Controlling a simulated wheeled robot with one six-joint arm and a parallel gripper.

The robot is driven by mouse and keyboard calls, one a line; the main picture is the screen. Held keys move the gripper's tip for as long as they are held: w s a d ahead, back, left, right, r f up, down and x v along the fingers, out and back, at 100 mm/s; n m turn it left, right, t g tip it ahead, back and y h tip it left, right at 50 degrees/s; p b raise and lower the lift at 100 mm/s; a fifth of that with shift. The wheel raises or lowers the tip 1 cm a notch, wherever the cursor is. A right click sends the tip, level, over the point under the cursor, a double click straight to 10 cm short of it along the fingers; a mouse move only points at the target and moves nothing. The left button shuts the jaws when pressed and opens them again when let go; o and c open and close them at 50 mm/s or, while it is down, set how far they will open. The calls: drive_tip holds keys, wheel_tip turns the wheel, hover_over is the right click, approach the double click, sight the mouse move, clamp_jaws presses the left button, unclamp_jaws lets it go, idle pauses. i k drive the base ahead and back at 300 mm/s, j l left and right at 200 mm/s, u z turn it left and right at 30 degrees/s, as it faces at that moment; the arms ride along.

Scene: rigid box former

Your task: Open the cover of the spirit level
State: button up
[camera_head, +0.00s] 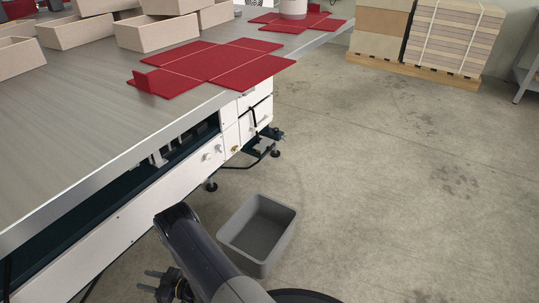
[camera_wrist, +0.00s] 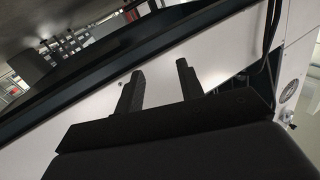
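My gripper (camera_wrist: 160,69) shows two dark fingers standing apart in the wrist view, with nothing between them. It faces the white side panel (camera_wrist: 225,55) of the machine. A small brass-coloured fitting (camera_head: 235,149) is on the machine's front.
The machine's metal table (camera_head: 75,105) bears red flat blanks (camera_head: 215,62) and several beige boxes (camera_head: 75,31). A grey bin (camera_head: 258,262) stands on the floor near my arm. A loaded pallet (camera_head: 415,75) is at the back. The floor on the right is clear.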

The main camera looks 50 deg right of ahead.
sight(265, 143)
drive_tip(key=k+z, duration=0.1)
drive_tip(key=k, duration=0.45)
drive_tip(key=k+l+z, duration=0.1)
drive_tip(key=k, duration=0.5)
drive_tip(key=z, duration=1.75)
drive_tip(key=i+z, duration=0.4)
drive_tip(key=i+j+z, duration=0.15)
drive_tip(key=z, duration=0.2)
drive_tip(key=i+j+z, duration=0.2)
drive_tip(key=z, duration=0.2)
drive_tip(key=i+j+u, duration=0.1)
drive_tip(key=i+j, duration=0.2)
drive_tip(key=i, duration=0.2)
drive_tip(key=i+j+u, duration=0.1)
drive_tip(key=i+j, duration=0.2)
drive_tip(key=i, duration=0.2)
drive_tip(key=i+j+u, duration=0.1)
drive_tip(key=i, duration=0.4)
drive_tip(key=u, duration=0.45)
drive_tip(key=j+u, duration=0.1)
drive_tip(key=u, duration=0.3)
drive_tip(key=i+u, duration=0.1)
drive_tip(key=u, duration=0.8)
drive_tip(key=i+j+u, duration=0.3)
drive_tip(key=k+l, duration=0.3)
